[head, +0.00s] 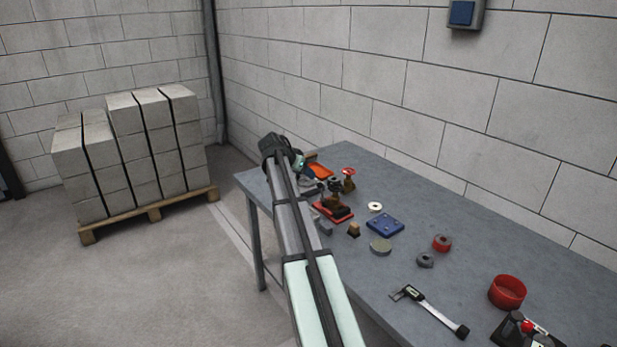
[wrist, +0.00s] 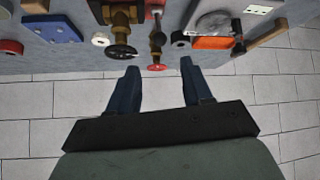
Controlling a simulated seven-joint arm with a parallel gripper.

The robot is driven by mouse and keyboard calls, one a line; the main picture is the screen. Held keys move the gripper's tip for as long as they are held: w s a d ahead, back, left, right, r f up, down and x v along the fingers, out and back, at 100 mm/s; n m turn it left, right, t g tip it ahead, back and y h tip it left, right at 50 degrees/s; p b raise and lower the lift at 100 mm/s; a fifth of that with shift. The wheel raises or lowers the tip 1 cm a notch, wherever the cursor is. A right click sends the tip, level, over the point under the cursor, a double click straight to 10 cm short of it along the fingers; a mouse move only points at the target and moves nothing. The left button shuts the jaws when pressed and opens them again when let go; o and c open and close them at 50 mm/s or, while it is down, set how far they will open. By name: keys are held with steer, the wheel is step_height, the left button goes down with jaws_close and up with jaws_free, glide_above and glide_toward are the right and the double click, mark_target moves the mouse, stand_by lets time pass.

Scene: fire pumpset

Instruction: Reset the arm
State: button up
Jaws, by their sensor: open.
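My gripper (wrist: 158,65) is open in the wrist view, with its two dark blue fingers apart and nothing held between them. A valve with a red handwheel (wrist: 157,68) shows just beyond the gap between the fingertips; I cannot tell how far off it is. A brass valve with a black handwheel (wrist: 122,52) is beside it, to the left. In the head view my arm reaches to the far left end of the grey table (head: 455,245), and the fingers are hard to make out there. The red handwheel also shows in the head view (head: 348,171), right of my wrist.
Stacked blocks (head: 130,155) stand on a pallet at left, with open floor between.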

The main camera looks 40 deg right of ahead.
steer(key=shift+a+r, duration=0.25)
steer(key=shift+r, duration=0.05)
stand_by(0.4)
steer(key=s+a+f+n+y, duration=0.2)
steer(key=s+a+f+n, duration=0.2)
steer(key=a+f, duration=0.65)
steer(key=s+a+f+n+y, duration=0.2)
steer(key=s+a+f+n, duration=0.1)
steer(key=a+f, duration=0.75)
steer(key=s+a+f+n+g+y, duration=0.15)
steer(key=s+a+f+n, duration=0.25)
steer(key=s+a+f, duration=0.45)
steer(key=s+a+f+n+y, duration=0.35)
steer(key=s+a+f, duration=0.25)
steer(key=s+a, duration=0.55)
steer(key=s+f+g, duration=0.3)
steer(key=s+f, duration=0.7)
steer(key=s, duration=0.4)
steer(key=s+f+g, duration=0.4)
steer(key=s+f, duration=0.7)
steer(key=s, duration=0.3)
steer(key=shift+s+a+h, duration=0.25)
steer(key=shift+a+h, duration=0.05)
